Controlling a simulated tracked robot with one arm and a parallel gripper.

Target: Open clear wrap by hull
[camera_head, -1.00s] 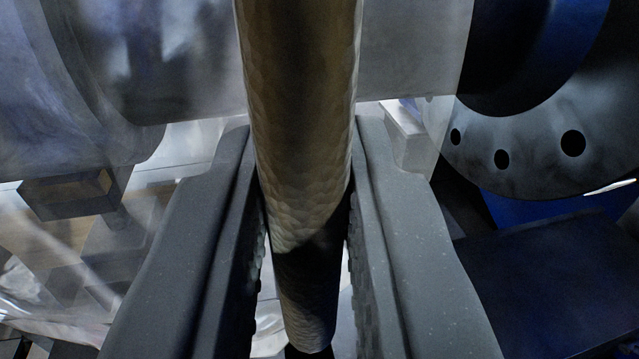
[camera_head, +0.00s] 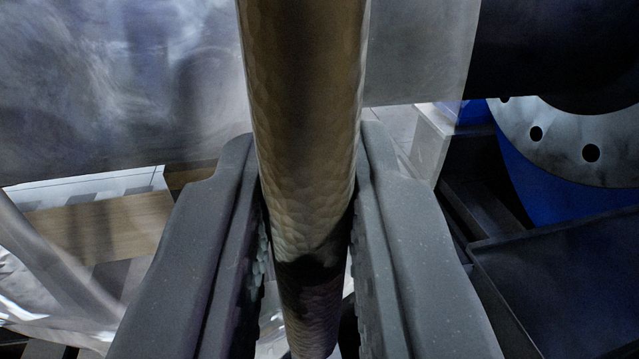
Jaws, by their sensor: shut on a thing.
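My gripper (camera_head: 306,150) is shut on a brown, dimpled round bar (camera_head: 305,90). The bar runs from the top edge down between both fingers, and its darker lower end shows at the bottom. A hazy, see-through grey sheet, which looks like the clear wrap (camera_head: 110,80), spans the upper left behind the bar. It continues to the right of the bar, with an edge near a dark cylinder. Crumpled clear film also shows at the lower left. I cannot tell whether the bar touches the wrap. The hull cannot be clearly made out.
A grey flange with round holes (camera_head: 570,145) stands at the right, by the dark cylinder (camera_head: 550,50) and a blue part (camera_head: 545,185). A dark flat-topped box (camera_head: 570,280) fills the lower right. A wooden block (camera_head: 100,225) lies at the left.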

